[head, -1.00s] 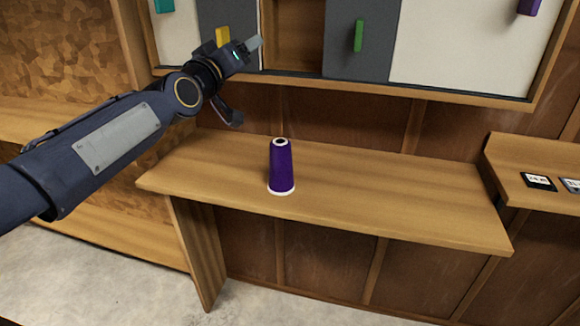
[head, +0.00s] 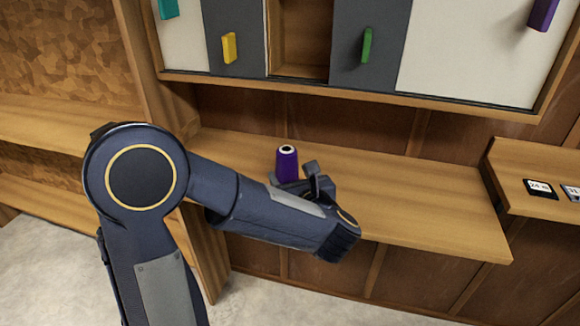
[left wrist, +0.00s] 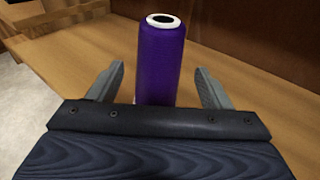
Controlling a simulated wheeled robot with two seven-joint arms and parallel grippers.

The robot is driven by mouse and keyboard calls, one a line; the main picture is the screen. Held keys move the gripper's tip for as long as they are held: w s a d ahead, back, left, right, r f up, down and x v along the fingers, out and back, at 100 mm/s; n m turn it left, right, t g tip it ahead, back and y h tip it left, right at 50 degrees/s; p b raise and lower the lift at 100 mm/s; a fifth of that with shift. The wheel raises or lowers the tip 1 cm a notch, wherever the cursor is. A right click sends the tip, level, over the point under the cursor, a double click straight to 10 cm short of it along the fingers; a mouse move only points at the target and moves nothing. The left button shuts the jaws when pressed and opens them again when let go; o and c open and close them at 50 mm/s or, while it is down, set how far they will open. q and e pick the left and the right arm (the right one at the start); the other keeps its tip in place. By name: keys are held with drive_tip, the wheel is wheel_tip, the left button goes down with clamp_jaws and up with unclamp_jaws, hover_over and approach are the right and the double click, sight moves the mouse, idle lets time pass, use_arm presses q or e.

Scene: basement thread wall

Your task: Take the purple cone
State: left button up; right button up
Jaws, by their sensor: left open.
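The purple cone (head: 287,163) stands upright on the wooden shelf (head: 420,205), with a white ring and dark hole at its top. In the head view my left gripper (head: 292,178) is in front of it and hides its lower part. In the left wrist view the cone (left wrist: 158,62) stands between and just beyond the two grey fingers of my left gripper (left wrist: 160,84). The fingers are open, with a gap on each side of the cone. The cone's base is hidden behind the gripper body. My right gripper is not in view.
A wall cabinet with grey and white panels hangs above; it has a yellow handle (head: 229,48), a green handle (head: 367,45) and an open compartment (head: 299,38). A side shelf (head: 505,165) at right holds small labelled cards (head: 540,188). The shelf right of the cone is clear.

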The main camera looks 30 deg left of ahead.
use_arm(q)
drive_tip(key=shift+w+a, duration=0.4)
drive_tip(key=shift+a, duration=0.1)
drive_tip(key=p+x, duration=0.1)
drive_tip(key=x, duration=0.4)
drive_tip(key=shift+f, duration=0.1)
drive_tip(key=c, duration=1.1)
